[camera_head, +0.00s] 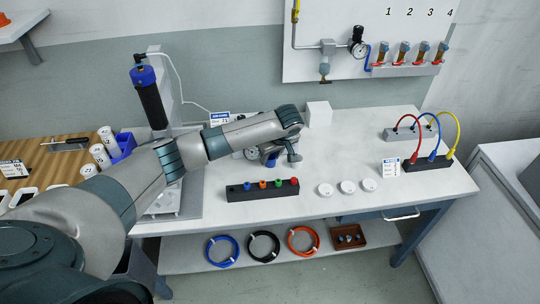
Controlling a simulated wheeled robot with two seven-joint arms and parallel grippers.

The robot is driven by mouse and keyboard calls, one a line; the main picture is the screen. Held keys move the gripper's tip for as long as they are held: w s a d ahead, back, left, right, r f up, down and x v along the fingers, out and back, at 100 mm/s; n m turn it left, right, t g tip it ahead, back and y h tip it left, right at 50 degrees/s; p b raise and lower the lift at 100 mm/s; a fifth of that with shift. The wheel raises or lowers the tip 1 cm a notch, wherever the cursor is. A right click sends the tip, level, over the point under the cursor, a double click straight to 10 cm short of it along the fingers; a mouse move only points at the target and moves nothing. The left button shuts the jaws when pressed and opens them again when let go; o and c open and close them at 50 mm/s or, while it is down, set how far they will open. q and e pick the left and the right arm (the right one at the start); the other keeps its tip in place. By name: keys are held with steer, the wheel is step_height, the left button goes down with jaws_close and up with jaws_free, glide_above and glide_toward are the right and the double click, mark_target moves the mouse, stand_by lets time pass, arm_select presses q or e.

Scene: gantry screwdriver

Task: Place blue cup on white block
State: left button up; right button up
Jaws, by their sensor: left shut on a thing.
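The white block (319,114) stands on the white workbench near its back edge, just right of my left wrist. My left gripper (279,156) points down below the wrist, over the middle of the bench, left of and nearer than the block. It is shut on the blue cup (271,161), of which only a small blue part shows; the arm and gripper hide the rest. I cannot tell whether the cup touches the bench. My right gripper is not in view.
A black strip with coloured pegs (262,190) lies in front of the gripper. White round discs (347,187) lie to its right. A black screwdriver (150,97) hangs at the left. A cable block (427,164) stands at the right.

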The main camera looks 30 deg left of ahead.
arm_select(q)
steer(key=shift+w+a+f, duration=0.1)
steer(key=shift+w+f, duration=0.05)
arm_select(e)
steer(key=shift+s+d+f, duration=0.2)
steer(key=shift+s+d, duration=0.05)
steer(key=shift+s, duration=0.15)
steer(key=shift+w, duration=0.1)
arm_select(q)
steer(key=shift+f, duration=0.1)
steer(key=o, duration=0.7)
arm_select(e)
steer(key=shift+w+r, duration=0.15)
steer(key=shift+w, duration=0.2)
